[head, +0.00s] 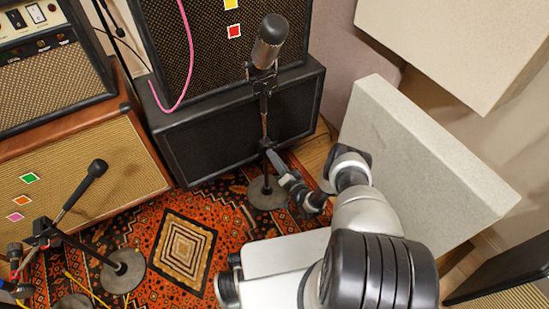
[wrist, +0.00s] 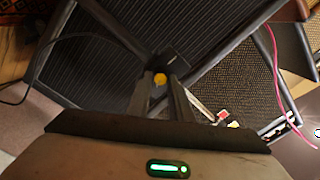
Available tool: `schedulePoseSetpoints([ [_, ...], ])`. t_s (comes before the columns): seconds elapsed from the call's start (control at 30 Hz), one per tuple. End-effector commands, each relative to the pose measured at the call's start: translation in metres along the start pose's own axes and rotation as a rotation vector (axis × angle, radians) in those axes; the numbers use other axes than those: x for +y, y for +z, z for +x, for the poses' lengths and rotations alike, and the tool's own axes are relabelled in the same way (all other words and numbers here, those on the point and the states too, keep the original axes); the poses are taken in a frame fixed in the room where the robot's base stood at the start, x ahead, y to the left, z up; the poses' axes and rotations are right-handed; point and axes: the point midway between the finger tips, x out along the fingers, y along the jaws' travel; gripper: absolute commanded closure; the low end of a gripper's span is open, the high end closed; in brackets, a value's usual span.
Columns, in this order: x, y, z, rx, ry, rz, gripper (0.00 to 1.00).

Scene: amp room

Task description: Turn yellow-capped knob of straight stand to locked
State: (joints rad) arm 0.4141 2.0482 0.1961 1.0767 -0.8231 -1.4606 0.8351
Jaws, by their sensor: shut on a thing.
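The straight stand (head: 264,118) rises from a round base (head: 262,197) on the rug, with a large dark microphone (head: 270,42) at its top. The yellow-capped knob (wrist: 160,79) shows in the wrist view between my fingertips. My gripper (head: 272,157) reaches the stand's pole from the right, at about mid height. It also shows in the wrist view (wrist: 160,84), where its two fingers are shut on the knob. In the head view the knob cannot be made out at my fingertips. I cannot tell the knob's turn angle.
A black speaker cabinet (head: 215,135) stands close behind the stand. A pale panel (head: 410,165) leans to the right of my arm. Another stand with a tilted microphone (head: 82,190) is at the left. A pink cable (head: 188,50) hangs over the cabinet. Rug (head: 160,215) is open left of the base.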

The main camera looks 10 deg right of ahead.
Motion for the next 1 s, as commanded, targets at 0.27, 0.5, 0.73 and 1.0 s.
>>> schedulePoseSetpoints([
  [0.27,-0.0003,-0.0013,0.0022,0.007,-0.001,0.192,1.0],
  [0.5,0.0002,-0.0014,0.0022,0.009,0.0,0.288,1.0],
  [0.73,0.0002,-0.0013,0.0024,0.01,0.0,0.323,1.0],
  [1.0,0.0,-0.0013,0.0025,0.01,0.0,0.326,1.0],
])
